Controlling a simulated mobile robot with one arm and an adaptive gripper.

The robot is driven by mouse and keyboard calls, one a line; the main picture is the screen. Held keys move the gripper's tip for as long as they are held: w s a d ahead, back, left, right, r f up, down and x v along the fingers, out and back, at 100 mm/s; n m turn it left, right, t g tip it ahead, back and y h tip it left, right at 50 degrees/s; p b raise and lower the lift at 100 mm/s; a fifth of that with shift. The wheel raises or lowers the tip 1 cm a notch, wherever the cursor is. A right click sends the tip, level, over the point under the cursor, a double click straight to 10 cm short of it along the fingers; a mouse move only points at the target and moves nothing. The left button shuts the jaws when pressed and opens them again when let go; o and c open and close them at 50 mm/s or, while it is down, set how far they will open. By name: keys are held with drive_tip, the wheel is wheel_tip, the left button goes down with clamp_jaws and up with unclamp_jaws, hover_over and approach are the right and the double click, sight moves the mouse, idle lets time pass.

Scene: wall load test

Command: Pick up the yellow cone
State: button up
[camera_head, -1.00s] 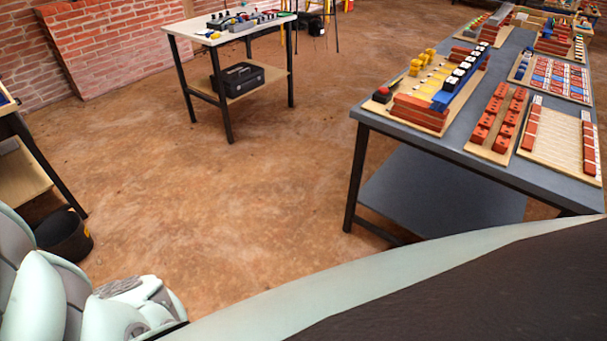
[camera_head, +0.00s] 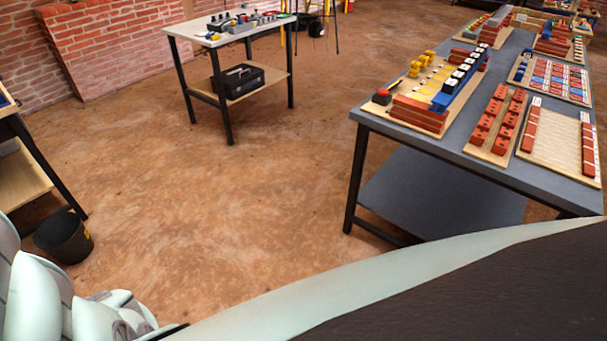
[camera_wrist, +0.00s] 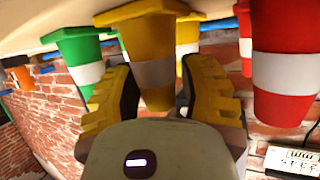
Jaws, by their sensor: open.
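In the wrist view, which shows the scene upside down, a yellow cone (camera_wrist: 150,38) with a pale band stands on a light board (camera_wrist: 40,14). My gripper (camera_wrist: 160,88) is open, with its two yellow padded fingers on either side of the cone. The cone's narrow end lies between the fingers, close to the palm. I cannot tell whether either finger touches it. Neither the cone nor my gripper shows in the head view.
A green cone (camera_wrist: 80,45) stands close on the left and a red cone (camera_wrist: 283,35) close on the right. Another yellow cone (camera_wrist: 187,32) is partly hidden behind. In the head view, a grey table (camera_head: 450,150) holds boards of parts; open floor lies left of it.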

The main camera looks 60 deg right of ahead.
clamp_jaws()
idle(0.4)
drive_tip(key=shift+r, duration=0.1)
wheel_tip(320, 180, up, 10)
drive_tip(key=shift+b, duration=0.35)
idle(0.5)
